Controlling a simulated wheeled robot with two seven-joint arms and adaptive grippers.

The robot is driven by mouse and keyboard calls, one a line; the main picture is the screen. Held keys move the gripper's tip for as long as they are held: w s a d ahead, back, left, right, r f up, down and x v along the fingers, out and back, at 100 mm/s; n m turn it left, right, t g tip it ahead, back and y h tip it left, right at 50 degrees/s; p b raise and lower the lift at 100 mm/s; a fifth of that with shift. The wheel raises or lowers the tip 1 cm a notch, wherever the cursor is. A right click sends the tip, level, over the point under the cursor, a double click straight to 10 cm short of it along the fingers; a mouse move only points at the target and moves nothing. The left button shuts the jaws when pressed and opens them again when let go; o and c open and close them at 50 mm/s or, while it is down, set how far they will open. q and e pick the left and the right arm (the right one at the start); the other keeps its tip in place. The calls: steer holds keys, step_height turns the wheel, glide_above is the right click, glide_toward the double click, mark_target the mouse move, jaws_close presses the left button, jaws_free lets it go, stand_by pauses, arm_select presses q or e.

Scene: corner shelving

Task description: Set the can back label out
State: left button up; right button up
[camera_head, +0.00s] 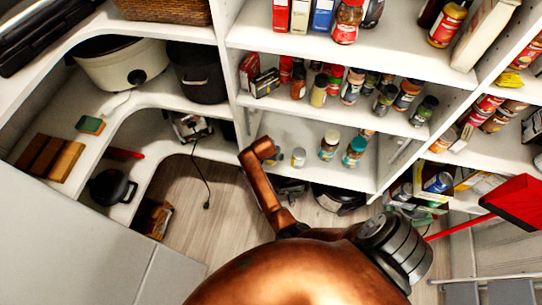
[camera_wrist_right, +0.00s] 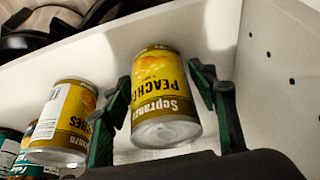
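In the right wrist view a yellow-and-brown peach can (camera_wrist_right: 160,88) stands between the two dark green fingers of my right gripper (camera_wrist_right: 161,76). Its "PEACH" lettering faces the camera and reads upside down. My left gripper is in neither view. The head view shows copper links of my arm but no gripper.
In the wrist view, a pale shelf wall (camera_wrist_right: 277,68) with holes is close on the right, and teal-labelled cans (camera_wrist_right: 9,145) are at far left. In the head view, jars (camera_head: 329,145) and other groceries fill the shelves. A red dustpan-like thing (camera_head: 516,201) is at right.

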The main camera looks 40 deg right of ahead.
steer(key=shift+o, duration=1.1)
steer(key=shift+s+f, duration=0.1)
steer(key=v, duration=0.7)
steer(key=shift+a+r, duration=0.1)
steer(key=shift+r, duration=0.2)
